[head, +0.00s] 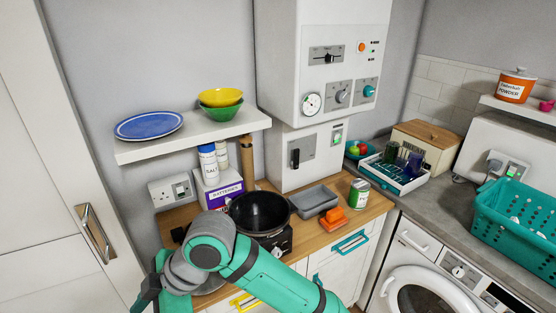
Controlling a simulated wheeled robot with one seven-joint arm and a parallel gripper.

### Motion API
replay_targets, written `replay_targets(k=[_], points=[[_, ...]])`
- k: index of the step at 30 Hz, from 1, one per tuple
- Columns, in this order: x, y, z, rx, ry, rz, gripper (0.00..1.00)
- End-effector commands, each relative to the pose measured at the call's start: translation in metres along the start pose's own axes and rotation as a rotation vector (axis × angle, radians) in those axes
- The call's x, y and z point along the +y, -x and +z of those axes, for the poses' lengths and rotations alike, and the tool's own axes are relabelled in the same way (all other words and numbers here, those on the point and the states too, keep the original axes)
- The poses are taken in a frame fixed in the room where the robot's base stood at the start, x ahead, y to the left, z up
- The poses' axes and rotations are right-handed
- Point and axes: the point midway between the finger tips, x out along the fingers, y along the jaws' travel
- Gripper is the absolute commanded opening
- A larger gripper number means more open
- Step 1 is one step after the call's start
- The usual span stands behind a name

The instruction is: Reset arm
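My arm (265,268) reaches in from the bottom of the head view. It bends over the front left of the wooden worktop (374,203). Beyond the bend it runs down to the left. Dark parts at its far end, which seem to be my gripper (147,294), show at the lower left edge of the arm. They are small and partly cut off, and I cannot see whether the fingers are open or shut. No object shows in them.
Close to the arm are a black pot (258,207) on a hob, a grey tray (313,198), an orange item (333,216) and a green can (359,193). A shelf (190,137) overhangs on the left. A handled door (97,232) stands left. A teal basket (515,215) sits right.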

Motion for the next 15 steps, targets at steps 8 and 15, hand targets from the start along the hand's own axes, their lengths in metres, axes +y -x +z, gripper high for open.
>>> replay_targets(k=[8, 15], points=[[0.035, -0.015, -0.048, 0.310, -0.115, 0.176, 0.45], [0.068, -0.010, -0.069, 0.578, -0.270, 0.349, 0.45]])
